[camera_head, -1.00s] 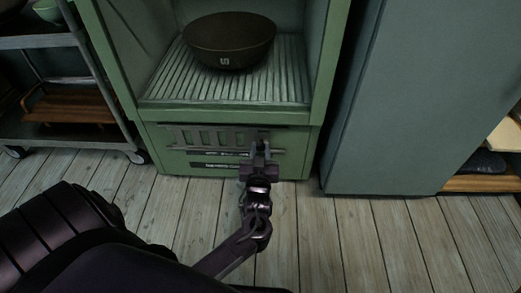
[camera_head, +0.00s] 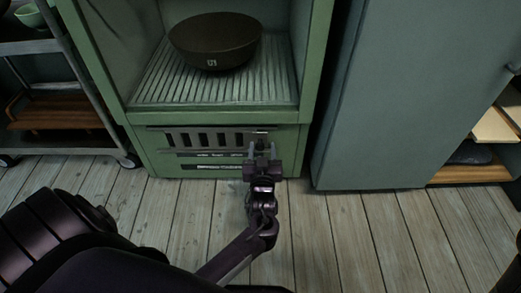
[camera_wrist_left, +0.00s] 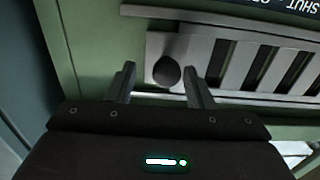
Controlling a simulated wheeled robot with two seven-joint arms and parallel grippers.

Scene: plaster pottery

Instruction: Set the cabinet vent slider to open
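The vent slider (camera_head: 207,139) is a grey slotted plate low on the front of the green cabinet. Its slots show dark in the head view and in the wrist view (camera_wrist_left: 232,61). A dark round knob (camera_wrist_left: 167,72) sits at the plate's end, at the right in the head view. My left gripper (camera_head: 264,150) is in front of the knob. In the wrist view the left gripper's fingers (camera_wrist_left: 158,72) stand apart, one on each side of the knob, with gaps visible. A label strip with small text lies below the slider. My right gripper is not in view.
A dark bowl (camera_head: 215,42) stands on the ribbed shelf of the green cabinet (camera_head: 140,150) above the vent. A metal cart (camera_head: 60,46) is at the left. A tall grey-green cabinet (camera_head: 400,100) stands at the right. The plank floor (camera_head: 345,230) in front is clear.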

